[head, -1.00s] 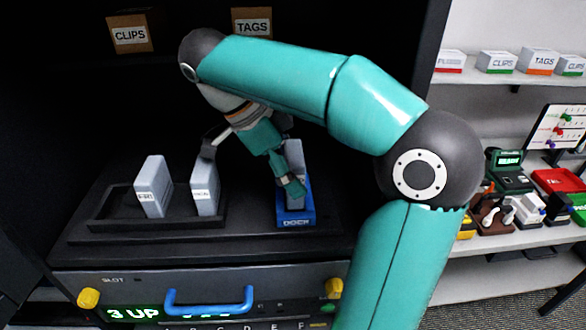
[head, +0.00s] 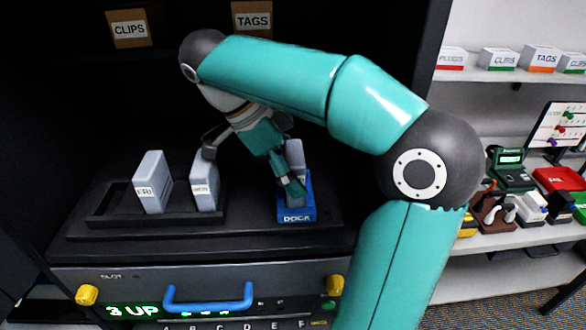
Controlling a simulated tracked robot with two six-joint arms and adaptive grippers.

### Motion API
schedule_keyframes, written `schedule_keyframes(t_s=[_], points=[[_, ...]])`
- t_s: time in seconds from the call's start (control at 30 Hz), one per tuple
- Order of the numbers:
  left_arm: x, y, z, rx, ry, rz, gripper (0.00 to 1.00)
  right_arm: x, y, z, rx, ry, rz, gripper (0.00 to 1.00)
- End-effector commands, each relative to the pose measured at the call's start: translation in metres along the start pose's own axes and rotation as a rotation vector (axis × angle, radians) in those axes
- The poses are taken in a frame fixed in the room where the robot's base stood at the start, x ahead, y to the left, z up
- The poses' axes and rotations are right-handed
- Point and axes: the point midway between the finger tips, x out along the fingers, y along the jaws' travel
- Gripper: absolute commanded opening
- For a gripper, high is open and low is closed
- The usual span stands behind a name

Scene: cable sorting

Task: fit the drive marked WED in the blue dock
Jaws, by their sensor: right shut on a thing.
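The blue dock (head: 297,216) sits on the right end of the dark shelf. A grey drive (head: 295,156) stands upright in or just over it, and I cannot tell whether it is fully seated. My right gripper (head: 292,188) is shut on this drive from the front left and covers its label. Two more grey drives stand upright in the black rack: a left drive (head: 151,180) that seems marked FRI, and a middle drive (head: 204,183) whose label is too blurred to read surely. My left gripper is out of view.
The black rack (head: 110,217) lies left of the dock. Below is a front panel with a blue handle (head: 208,301) and yellow knobs. Boxes marked CLIPS (head: 129,30) and TAGS (head: 252,20) stand above at the back. White shelves with several small items are at right.

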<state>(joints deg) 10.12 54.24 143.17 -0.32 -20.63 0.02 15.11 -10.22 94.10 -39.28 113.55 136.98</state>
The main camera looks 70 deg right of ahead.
Motion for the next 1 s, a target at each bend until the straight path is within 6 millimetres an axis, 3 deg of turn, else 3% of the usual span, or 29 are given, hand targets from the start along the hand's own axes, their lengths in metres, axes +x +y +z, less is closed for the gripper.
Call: schedule_keyframes(t_s=[1.0], points=[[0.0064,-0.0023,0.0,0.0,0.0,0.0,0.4,0.0069,0.0,0.0033,0.0,0.0,0.0,0.37]])
